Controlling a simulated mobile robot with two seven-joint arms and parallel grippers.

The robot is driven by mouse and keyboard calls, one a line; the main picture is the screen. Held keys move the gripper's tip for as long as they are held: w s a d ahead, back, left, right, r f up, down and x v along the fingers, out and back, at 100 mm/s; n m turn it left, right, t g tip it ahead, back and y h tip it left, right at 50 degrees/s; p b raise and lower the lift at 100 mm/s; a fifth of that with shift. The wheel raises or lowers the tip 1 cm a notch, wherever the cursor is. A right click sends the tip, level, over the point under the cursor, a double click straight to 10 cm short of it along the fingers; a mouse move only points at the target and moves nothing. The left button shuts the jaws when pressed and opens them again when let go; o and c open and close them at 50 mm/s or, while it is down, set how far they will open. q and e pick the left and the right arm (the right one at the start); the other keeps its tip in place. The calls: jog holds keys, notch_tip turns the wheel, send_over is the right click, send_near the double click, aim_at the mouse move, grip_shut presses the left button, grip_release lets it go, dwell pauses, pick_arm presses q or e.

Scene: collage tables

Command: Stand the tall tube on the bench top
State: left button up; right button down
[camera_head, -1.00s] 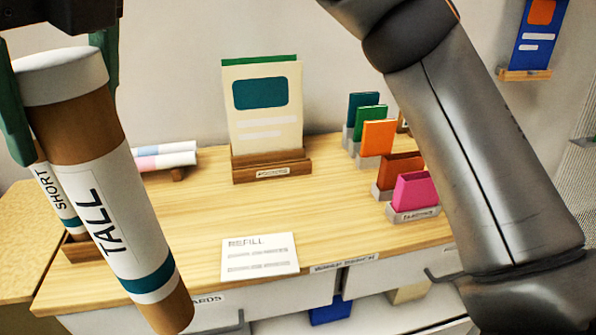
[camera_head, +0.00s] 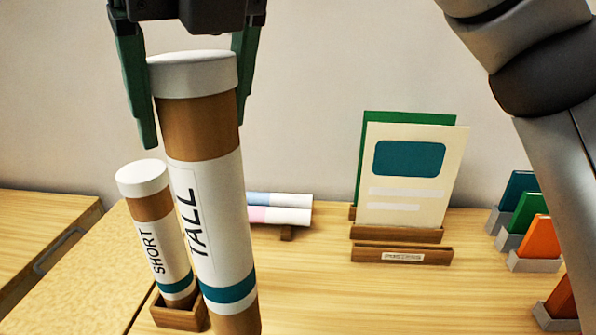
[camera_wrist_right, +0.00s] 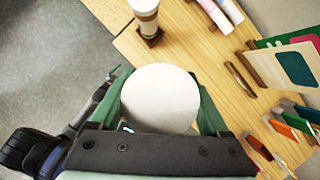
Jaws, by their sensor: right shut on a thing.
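The tall tube (camera_head: 212,190) is brown cardboard with a white cap, a white TALL label and a teal band. In the head view it hangs upright, with a slight tilt, in front of the bench top (camera_head: 330,300). My right gripper (camera_head: 195,85) is shut on its upper end, with green fingers on both sides of the cap. In the right wrist view the cap (camera_wrist_right: 160,98) sits between the fingers. The tube's lower end is cut off by the head view's bottom edge, so I cannot tell whether it touches anything.
The short tube (camera_head: 157,230) stands in a wooden holder (camera_head: 178,315) just left of the tall tube. Rolled sheets (camera_head: 280,215) lie behind. A card stand (camera_head: 400,235) and several coloured cards (camera_head: 528,212) stand to the right. The bench between them is clear.

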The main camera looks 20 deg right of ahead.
jog(key=w+d+f, duration=0.7)
jog(key=w+f, duration=0.3)
jog(key=f, duration=0.2)
jog(key=shift+w+d+f+p, duration=0.25)
jog(key=shift+d+f+p, duration=0.05)
jog(key=shift+p, duration=0.05)
jog(key=shift+f, duration=0.2)
grip_release()
jog(key=shift+r, duration=0.2)
